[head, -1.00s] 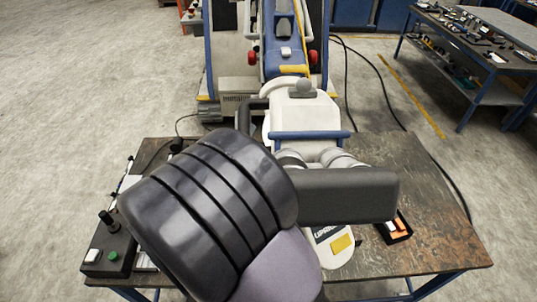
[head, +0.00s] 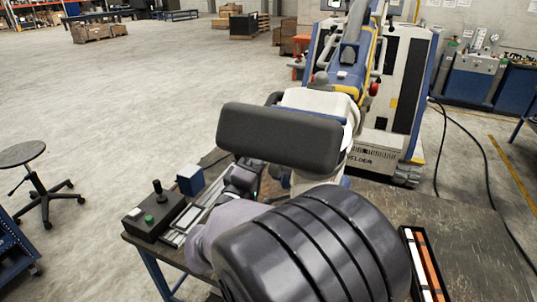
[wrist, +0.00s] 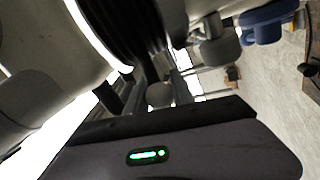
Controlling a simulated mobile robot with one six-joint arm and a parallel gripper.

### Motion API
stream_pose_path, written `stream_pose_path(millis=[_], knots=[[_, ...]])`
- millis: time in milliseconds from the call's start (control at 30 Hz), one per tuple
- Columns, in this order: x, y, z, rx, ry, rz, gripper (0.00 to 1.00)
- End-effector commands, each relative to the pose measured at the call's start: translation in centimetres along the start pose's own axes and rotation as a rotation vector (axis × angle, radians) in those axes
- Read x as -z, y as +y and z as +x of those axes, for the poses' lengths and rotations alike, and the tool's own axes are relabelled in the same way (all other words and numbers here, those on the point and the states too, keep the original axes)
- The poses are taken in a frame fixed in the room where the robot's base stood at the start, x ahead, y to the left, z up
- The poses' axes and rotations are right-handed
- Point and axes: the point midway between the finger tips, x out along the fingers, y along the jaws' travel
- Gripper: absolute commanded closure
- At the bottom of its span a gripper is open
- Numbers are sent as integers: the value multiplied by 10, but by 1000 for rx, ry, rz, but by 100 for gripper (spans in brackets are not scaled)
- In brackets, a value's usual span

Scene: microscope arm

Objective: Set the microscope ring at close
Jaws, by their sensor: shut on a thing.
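The microscope's white head (head: 318,101) shows in the head view behind my dark arm link, which hides much of it. In the wrist view a black ribbed ring (wrist: 118,28) sits at the top, between pale rounded housings. My gripper (wrist: 155,78) reaches up to this ring with its dark fingers and is shut on it. The exact contact is dark and partly hidden. A round grey knob (wrist: 160,95) shows between the fingers. In the head view my gripper (head: 245,178) is low beside the microscope, its fingertips hidden. The ring cannot be made out there.
The dark bench (head: 465,225) carries a control box (head: 152,220) with a joystick and green button at left. A black tray (head: 424,262) with orange and white items lies at right. A stool (head: 35,180) stands on open floor at left.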

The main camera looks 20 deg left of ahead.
Motion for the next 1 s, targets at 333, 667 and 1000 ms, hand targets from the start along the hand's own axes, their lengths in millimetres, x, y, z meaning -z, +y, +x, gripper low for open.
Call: stream_pose_path(millis=[333, 667, 1000], knots=[[-1, 2, 2, -3, -3, 2, 100], [0, 1, 1, -1, 0, 1, 63], [2, -1, -46, 2, 5, 0, 63]])
